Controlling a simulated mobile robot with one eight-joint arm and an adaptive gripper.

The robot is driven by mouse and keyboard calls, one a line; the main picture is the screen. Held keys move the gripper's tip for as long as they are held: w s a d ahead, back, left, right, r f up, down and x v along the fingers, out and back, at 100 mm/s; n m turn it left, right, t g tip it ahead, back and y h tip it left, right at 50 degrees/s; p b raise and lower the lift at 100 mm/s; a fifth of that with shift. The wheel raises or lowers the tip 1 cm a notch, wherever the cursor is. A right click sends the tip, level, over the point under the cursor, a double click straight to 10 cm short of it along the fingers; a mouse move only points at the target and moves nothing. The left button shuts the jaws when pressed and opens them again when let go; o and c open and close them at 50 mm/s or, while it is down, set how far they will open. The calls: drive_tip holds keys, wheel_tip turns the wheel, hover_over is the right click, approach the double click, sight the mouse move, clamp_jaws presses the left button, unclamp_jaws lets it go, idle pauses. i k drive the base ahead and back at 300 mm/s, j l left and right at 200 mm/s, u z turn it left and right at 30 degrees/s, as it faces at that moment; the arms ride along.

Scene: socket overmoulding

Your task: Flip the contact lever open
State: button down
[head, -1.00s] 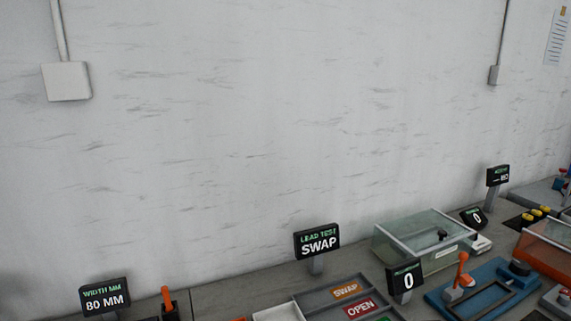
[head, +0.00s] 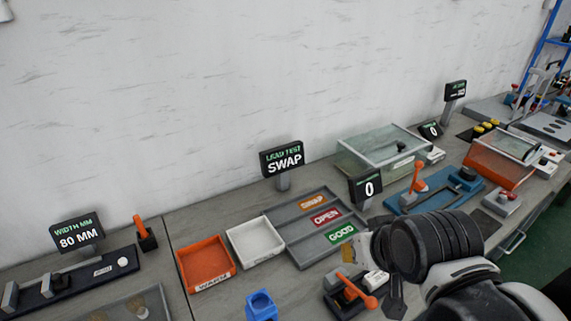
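Three orange levers show in the head view, and I cannot tell for sure which is the contact lever. The nearest orange lever (head: 354,288) sits on a small dark fixture (head: 338,303) at the lower middle, its round knob leaning down to the right. A second orange lever (head: 418,176) stands nearly upright on a blue fixture (head: 465,196) farther right. A third orange lever (head: 140,227) stands tilted on a black block at the left. My gripper (head: 393,296) is partly in view just right of the nearest lever, seemingly apart from it; my arm hides much of it.
An orange tray (head: 205,286) and a white tray (head: 281,249) stand left of a grey sorting tray (head: 292,232) marked SWAP, OPEN and GOOD. A blue holder (head: 261,304) is at the front. A display (head: 282,158) reads LEAD TEST SWAP. A clear-lidded box (head: 382,148) stands behind.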

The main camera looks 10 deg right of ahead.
sight(351, 291)
drive_tip(key=k+j, duration=0.15)
drive_tip(key=j, duration=0.25)
drive_tip(key=k+j, duration=0.2)
drive_tip(key=j, duration=0.2)
drive_tip(key=k+j, duration=0.15)
drive_tip(key=j, duration=0.25)
